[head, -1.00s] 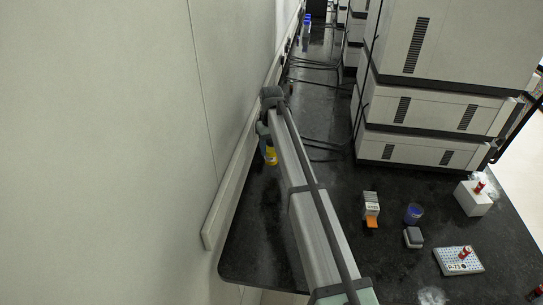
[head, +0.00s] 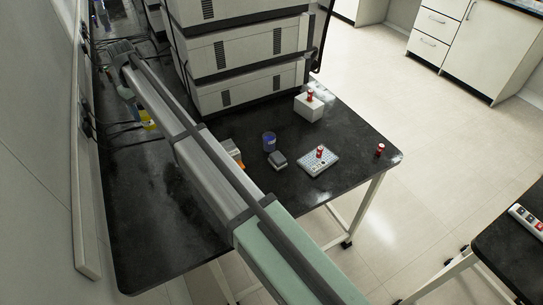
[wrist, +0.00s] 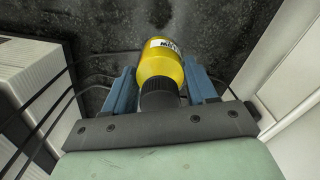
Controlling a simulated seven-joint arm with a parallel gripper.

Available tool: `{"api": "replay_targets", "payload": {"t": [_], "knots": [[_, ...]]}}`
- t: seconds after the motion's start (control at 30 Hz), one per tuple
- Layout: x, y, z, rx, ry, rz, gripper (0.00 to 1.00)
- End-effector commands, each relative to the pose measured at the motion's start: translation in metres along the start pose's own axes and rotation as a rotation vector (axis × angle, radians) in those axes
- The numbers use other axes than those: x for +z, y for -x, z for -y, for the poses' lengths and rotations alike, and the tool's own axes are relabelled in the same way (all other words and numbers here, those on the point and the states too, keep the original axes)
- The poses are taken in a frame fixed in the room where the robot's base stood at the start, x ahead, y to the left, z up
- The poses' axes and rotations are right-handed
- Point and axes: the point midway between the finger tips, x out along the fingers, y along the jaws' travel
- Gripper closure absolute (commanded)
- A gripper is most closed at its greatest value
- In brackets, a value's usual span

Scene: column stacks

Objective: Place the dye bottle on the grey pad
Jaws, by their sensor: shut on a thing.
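The dye bottle, yellow with a black cap and a white label (wrist: 163,64), is between my gripper's blue fingers (wrist: 161,88) in the wrist view. My gripper is shut on it at the cap end. In the head view the yellow bottle (head: 148,120) shows beside my arm, over the left part of the black bench; my arm hides most of the gripper. I cannot tell whether the bottle touches the bench. A small grey block with a paler top (head: 277,159), possibly the grey pad, lies on the bench right of my arm. Nothing stands on it.
A blue cup (head: 269,143) stands behind the grey block. A white rack with a red-capped vial (head: 318,162) and a white box (head: 309,108) are to its right. Stacked instruments (head: 245,65) rise behind. Dark cables lie near the gripper; a wall is left.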

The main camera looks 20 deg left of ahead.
Motion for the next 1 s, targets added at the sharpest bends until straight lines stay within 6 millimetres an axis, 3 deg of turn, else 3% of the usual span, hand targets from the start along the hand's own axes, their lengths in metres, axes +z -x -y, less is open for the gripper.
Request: {"api": "replay_targets", "payload": {"t": [0.03, 0.3, 0.6, 0.8, 1.0], "knots": [[0.008, 0.004, -0.025, 0.000, -0.027, 0.000, 0.80], [0.062, 0.018, -0.129, 0.000, -0.151, -0.001, 0.80], [0.155, 0.033, -0.221, 0.000, -0.287, 0.000, 0.80], [0.233, 0.040, -0.262, 0.000, -0.374, -0.001, 0.80], [0.315, 0.041, -0.270, 0.000, -0.435, -0.001, 0.80]]}}
